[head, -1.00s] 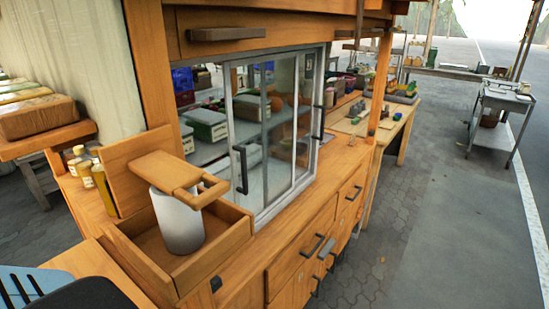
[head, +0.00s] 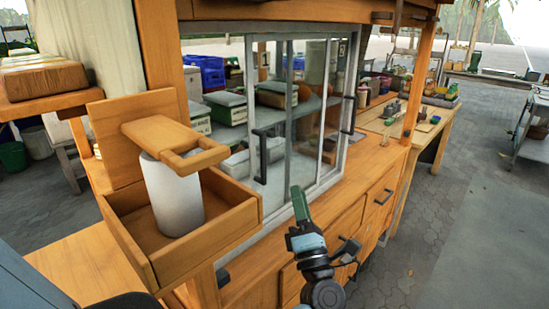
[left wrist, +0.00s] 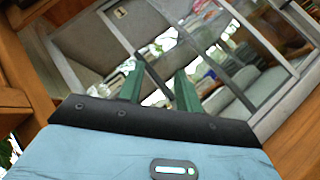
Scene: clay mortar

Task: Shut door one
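A glass-fronted cabinet has two sliding doors in grey metal frames. The left door (head: 264,110) carries a long dark handle (head: 261,158) near its left upright; the right door (head: 337,100) has a similar handle (head: 348,115). Left of the left door's upright, the front appears open, with boxes showing inside. My left gripper (head: 299,205) is in front of the cabinet, low and right of the left handle. In the left wrist view its green fingers (left wrist: 160,85) are apart, with a dark handle (left wrist: 154,76) seen beyond, between them. My right gripper is out of view.
A wooden tray (head: 230,225) with a white cylinder (head: 172,190) stands at the front left. Drawers (head: 378,200) with dark pulls lie below the counter, close to my left arm. A table (head: 440,125) with small items stands beyond. Paved floor on the right is clear.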

